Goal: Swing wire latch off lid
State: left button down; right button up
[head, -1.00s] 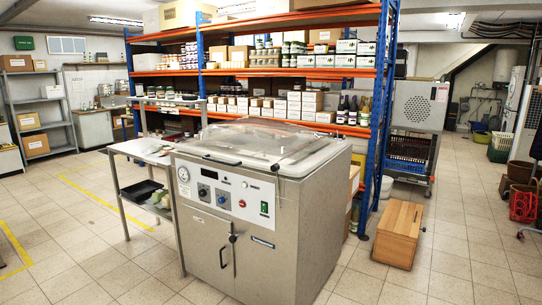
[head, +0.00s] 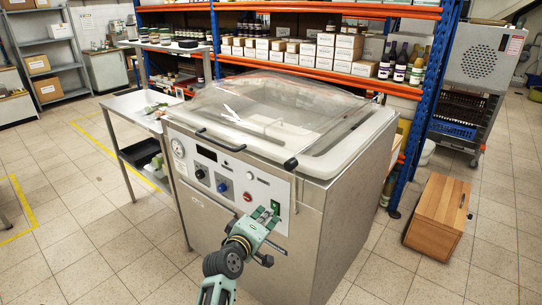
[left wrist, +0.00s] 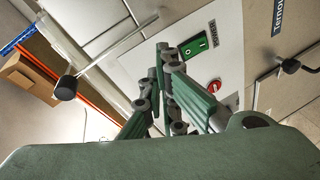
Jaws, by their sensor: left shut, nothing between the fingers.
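The steel packing machine (head: 345,215) has a clear domed lid (head: 270,95), which lies down over its white top. A black knob (head: 291,163) sits at the lid's front right corner. My left gripper (head: 268,217) is shut and empty, in front of the control panel near the green switch and below the knob. Its fingers (left wrist: 160,75) are apart from the wire in the left wrist view. My right gripper is out of view.
A side table (head: 130,105) stands against the machine's left side. The orange and blue shelving (head: 425,85) with jars and boxes is close behind. A wooden box (head: 437,215) is on the floor at the right. The floor in front is clear.

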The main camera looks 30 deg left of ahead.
pick_arm(q)
jog(key=s+a+r+n+t+y, duration=0.1)
jog(key=s+a+r+n, duration=0.1)
jog(key=r, duration=0.6)
jog(key=s+a+r+n+t+y, duration=0.1)
jog(key=a+r+t, duration=0.1)
jog(key=r, duration=0.6)
jog(key=f+p+x, duration=0.1)
jog(key=p+x, duration=0.1)
jog(key=x, duration=0.8)
jog(key=d, duration=0.1)
jog(key=d+p, duration=0.1)
jog(key=d, duration=0.1)
jog(key=shift+s+d+f+p, duration=0.3)
jog(key=shift+d+f, duration=0.05)
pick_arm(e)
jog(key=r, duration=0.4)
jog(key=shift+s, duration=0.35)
pick_arm(q)
jog(key=shift+f, duration=0.1)
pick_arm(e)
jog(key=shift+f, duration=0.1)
